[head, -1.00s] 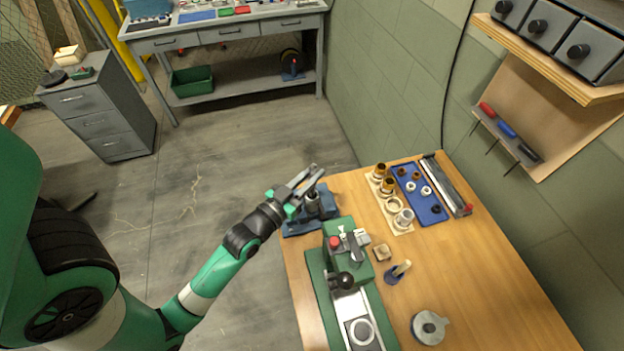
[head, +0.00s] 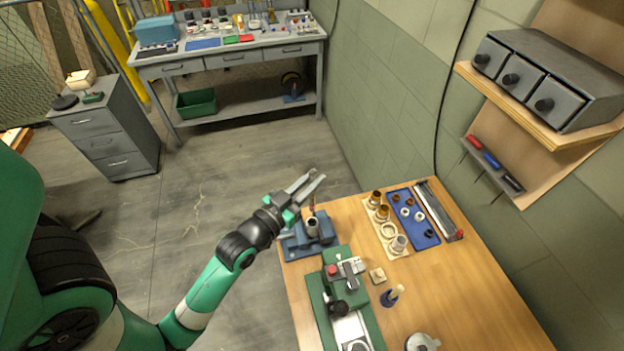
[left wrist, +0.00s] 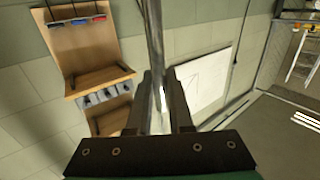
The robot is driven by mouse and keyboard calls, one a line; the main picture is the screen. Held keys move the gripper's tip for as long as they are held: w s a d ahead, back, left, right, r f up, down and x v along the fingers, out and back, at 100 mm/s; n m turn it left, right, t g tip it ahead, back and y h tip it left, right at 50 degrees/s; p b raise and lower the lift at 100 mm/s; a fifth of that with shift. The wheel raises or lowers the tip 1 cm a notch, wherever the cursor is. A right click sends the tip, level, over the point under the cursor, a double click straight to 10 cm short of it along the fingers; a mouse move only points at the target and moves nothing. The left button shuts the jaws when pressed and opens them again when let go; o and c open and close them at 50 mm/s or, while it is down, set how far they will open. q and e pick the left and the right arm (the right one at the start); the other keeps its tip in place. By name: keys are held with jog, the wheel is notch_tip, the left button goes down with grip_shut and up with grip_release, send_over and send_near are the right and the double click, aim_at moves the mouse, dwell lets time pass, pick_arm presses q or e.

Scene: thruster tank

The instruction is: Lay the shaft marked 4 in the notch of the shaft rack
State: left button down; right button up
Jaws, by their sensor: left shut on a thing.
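My left gripper (head: 312,181) is above the blue vise (head: 310,238) at the left corner of the wooden bench (head: 470,300). In the left wrist view its fingers (left wrist: 160,105) are shut on a slim grey metal shaft (left wrist: 153,40), which runs up out of the top of the picture. I cannot read a number on it. In the head view the shaft is hard to make out against the fingers and vise. I cannot single out the shaft rack or its notch in either view. My right gripper is not in view.
A green machine (head: 345,290) stands in front of the vise. Ring parts on a pale board (head: 388,232), a blue tray (head: 424,232) and a long dark channel (head: 440,212) lie at the right. A grey workbench (head: 235,60) stands behind open floor.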

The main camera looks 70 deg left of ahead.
aim_at(312, 171)
pick_arm(q)
jog(key=shift+r+p, duration=2.65)
jog(key=shift+r, duration=0.4)
jog(key=shift+f, duration=0.1)
